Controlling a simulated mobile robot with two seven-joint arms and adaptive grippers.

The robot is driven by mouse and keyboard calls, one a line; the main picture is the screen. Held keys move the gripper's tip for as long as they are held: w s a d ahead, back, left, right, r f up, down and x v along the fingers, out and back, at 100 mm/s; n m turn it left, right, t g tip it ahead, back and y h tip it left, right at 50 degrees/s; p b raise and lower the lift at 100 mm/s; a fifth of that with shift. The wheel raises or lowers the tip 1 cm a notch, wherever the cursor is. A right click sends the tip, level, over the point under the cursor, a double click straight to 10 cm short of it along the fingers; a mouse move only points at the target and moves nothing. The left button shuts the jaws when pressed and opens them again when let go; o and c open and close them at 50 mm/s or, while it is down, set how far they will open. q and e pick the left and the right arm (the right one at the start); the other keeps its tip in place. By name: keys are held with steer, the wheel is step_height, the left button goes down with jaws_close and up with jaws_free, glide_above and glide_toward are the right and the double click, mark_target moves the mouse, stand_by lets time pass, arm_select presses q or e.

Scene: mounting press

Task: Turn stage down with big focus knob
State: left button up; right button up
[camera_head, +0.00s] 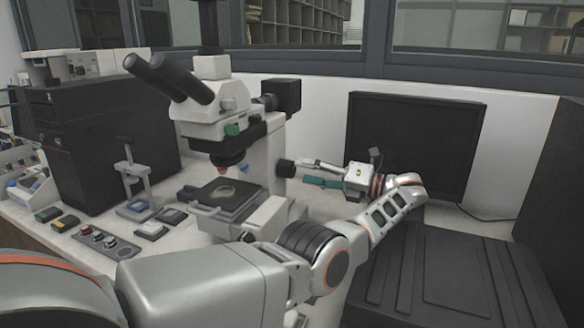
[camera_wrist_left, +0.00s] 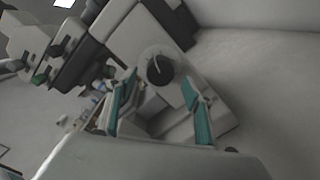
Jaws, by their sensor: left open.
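The white microscope (camera_head: 257,157) stands on the bench, its dark flat stage (camera_head: 230,205) below the objectives with a small pale round sample on it. The dark focus knob (camera_head: 286,168) sticks out from the right side of the microscope body. In the left wrist view the knob shows end-on as a round disc (camera_wrist_left: 150,58) with a dark centre. My left gripper (camera_head: 306,172) is open and points at the knob from the right. In the left wrist view its teal-padded fingers (camera_wrist_left: 158,80) are spread to either side, with the knob ahead between them. Contact cannot be told. My right gripper is out of view.
A black monitor (camera_head: 415,140) stands behind my left arm. A dark box unit (camera_head: 105,130), a small hand press (camera_head: 130,180) and a button panel (camera_head: 105,242) are at the left. A dark ribbed surface (camera_head: 455,270) lies at lower right.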

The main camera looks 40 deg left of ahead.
mark_target(294, 169)
arm_select(q)
steer(key=a, duration=0.1)
steer(key=a+p, duration=0.2)
steer(key=a, duration=0.1)
steer(key=shift+s+r, duration=0.25)
steer(key=shift+s, duration=0.15)
steer(key=shift+s+a+f, duration=0.1)
steer(key=shift+a+f, duration=0.05)
steer(key=shift+a, duration=0.4)
steer(key=shift+a+f, duration=0.1)
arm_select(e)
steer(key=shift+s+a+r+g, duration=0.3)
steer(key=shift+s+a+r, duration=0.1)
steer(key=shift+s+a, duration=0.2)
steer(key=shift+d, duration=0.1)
arm_select(q)
steer(key=c, duration=1.1)
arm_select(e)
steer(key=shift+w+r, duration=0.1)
